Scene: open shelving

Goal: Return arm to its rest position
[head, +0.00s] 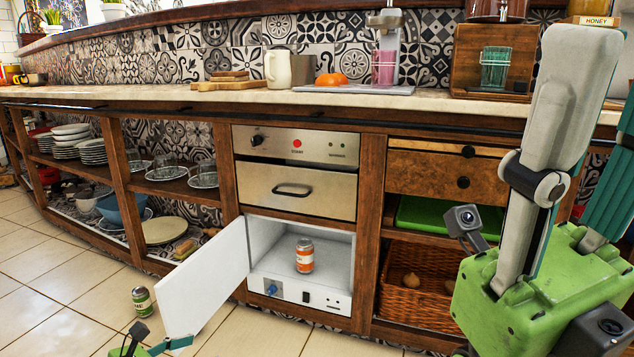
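Part of my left arm's end (140,346), green, black and teal, shows at the bottom left edge, in front of the lower part of the open white door (208,285). Its fingers are mostly cut off by the frame, so I cannot tell whether it is open or shut. My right arm (560,110) stands folded large at the right, with grey links and teal parts above a green body. Its gripper fingers are not visible. An orange-red can (304,256) stands upright inside the open white compartment (335,248). A green can (143,302) stands on the floor left of the door.
The white door swings out to the left over the tiled floor (45,290). A steel oven (297,188) sits above the compartment. A wicker basket (405,300) is at its right. Shelves with plates (70,130) and bowls are at the left. The counter (235,96) carries several items.

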